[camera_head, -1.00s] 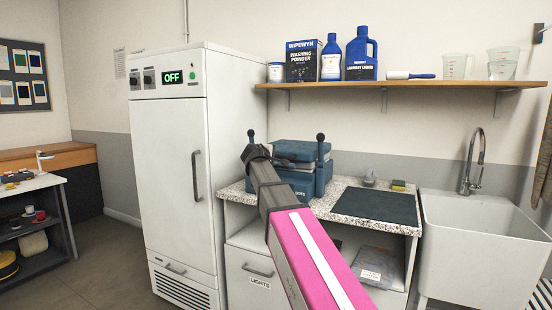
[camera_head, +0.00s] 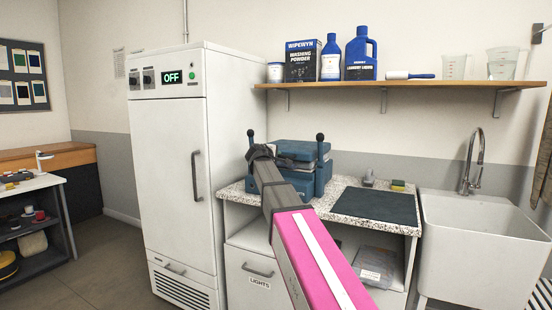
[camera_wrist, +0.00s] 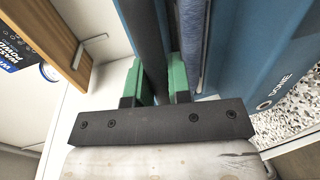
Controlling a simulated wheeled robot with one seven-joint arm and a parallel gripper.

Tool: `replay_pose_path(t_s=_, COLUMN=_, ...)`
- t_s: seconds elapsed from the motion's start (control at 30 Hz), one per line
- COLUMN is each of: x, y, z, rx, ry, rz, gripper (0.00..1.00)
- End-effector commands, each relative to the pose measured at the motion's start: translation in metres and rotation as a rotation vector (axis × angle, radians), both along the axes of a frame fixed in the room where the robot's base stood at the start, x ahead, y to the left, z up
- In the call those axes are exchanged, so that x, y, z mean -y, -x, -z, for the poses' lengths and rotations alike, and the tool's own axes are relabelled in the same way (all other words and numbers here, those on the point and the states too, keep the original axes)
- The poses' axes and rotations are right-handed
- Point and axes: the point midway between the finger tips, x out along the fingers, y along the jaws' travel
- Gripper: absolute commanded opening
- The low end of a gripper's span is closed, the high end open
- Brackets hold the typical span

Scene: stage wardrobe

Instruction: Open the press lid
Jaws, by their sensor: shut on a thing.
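The blue press (camera_head: 322,180) stands on the speckled counter, beside the white cabinet. Its blue lid (camera_head: 295,147) lies level over the base, with a paler layer between them. A black ball-topped post (camera_head: 320,150) rises at its right front, and another black knob (camera_head: 250,133) shows at its left. My gripper (camera_head: 261,153) is at the press's left side and hides part of it.
The white cabinet (camera_head: 170,170) with an "OFF" display stands close on the left. A wooden shelf (camera_head: 420,85) with bottles and jugs hangs above. A dark mat (camera_head: 375,206) lies right of the press, then a sink (camera_head: 480,240).

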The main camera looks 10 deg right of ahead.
Motion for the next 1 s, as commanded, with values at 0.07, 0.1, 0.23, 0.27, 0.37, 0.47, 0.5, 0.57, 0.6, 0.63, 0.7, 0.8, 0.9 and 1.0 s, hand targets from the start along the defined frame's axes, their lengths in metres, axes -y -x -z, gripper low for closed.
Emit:
replay_pose_path(t_s=0.07, x=0.0, y=0.0, z=-0.004, rx=-0.005, ry=-0.005, rz=0.0, gripper=0.0)
replay_pose_path(t_s=0.1, x=0.0, y=0.0, z=-0.007, rx=-0.009, ry=-0.008, rz=0.001, gripper=0.0)
replay_pose_path(t_s=0.23, x=0.0, y=-0.002, z=-0.021, rx=-0.033, ry=-0.026, rz=0.0, gripper=0.0)
replay_pose_path(t_s=0.27, x=0.0, y=-0.002, z=-0.025, rx=-0.04, ry=-0.033, rz=0.001, gripper=0.0)
replay_pose_path(t_s=0.37, x=0.001, y=-0.004, z=-0.042, rx=-0.072, ry=-0.056, rz=0.0, gripper=0.0)
replay_pose_path(t_s=0.47, x=0.002, y=-0.007, z=-0.062, rx=-0.111, ry=-0.084, rz=0.0, gripper=0.0)
replay_pose_path(t_s=0.5, x=0.003, y=-0.008, z=-0.071, rx=-0.126, ry=-0.097, rz=0.001, gripper=0.0)
replay_pose_path(t_s=0.57, x=0.004, y=-0.011, z=-0.084, rx=-0.154, ry=-0.116, rz=0.0, gripper=0.0)
replay_pose_path(t_s=0.6, x=0.006, y=-0.012, z=-0.094, rx=-0.171, ry=-0.129, rz=-0.001, gripper=0.0)
replay_pose_path(t_s=0.63, x=0.007, y=-0.014, z=-0.1, rx=-0.186, ry=-0.137, rz=0.0, gripper=0.0)
replay_pose_path(t_s=0.7, x=0.01, y=-0.018, z=-0.116, rx=-0.217, ry=-0.162, rz=-0.001, gripper=0.0)
replay_pose_path(t_s=0.8, x=0.014, y=-0.025, z=-0.14, rx=-0.266, ry=-0.197, rz=0.0, gripper=0.0)
replay_pose_path(t_s=0.9, x=0.02, y=-0.033, z=-0.165, rx=-0.318, ry=-0.234, rz=0.0, gripper=0.0)
replay_pose_path(t_s=1.0, x=0.027, y=-0.043, z=-0.189, rx=-0.374, ry=-0.274, rz=0.001, gripper=0.0)
